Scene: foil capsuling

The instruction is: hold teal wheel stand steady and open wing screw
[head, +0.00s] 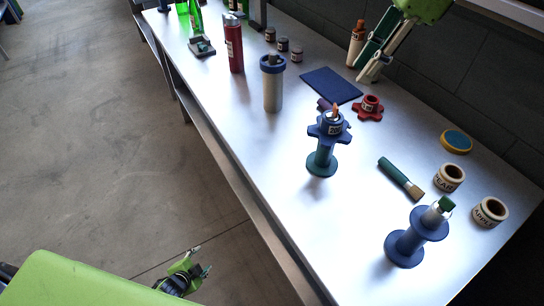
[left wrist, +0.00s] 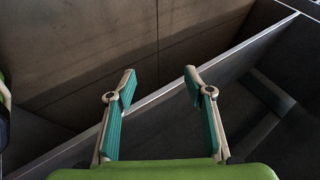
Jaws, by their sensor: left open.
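A stand with a teal foot and post (head: 322,160) stands upright on the metal bench, with a blue lobed wheel (head: 329,128) around its upper part. A small orange-red piece (head: 335,112) sticks up from its top; whether it is the wing screw is too small to tell. My left gripper (head: 202,259) is low beside the bench's front edge, well away from the stand. In the left wrist view its teal-padded fingers (left wrist: 158,78) are apart with nothing between them. My right gripper (head: 364,72) hangs over the back of the bench, behind the stand, its fingers apart and empty.
A blue spool-like stand (head: 405,246) with a green-topped post is at the near right. A brush (head: 400,178), two labelled rings (head: 449,178), a red lobed wheel (head: 369,107) and a blue mat (head: 331,85) lie around. A grey cylinder (head: 273,90) and red bottle (head: 234,50) stand farther left.

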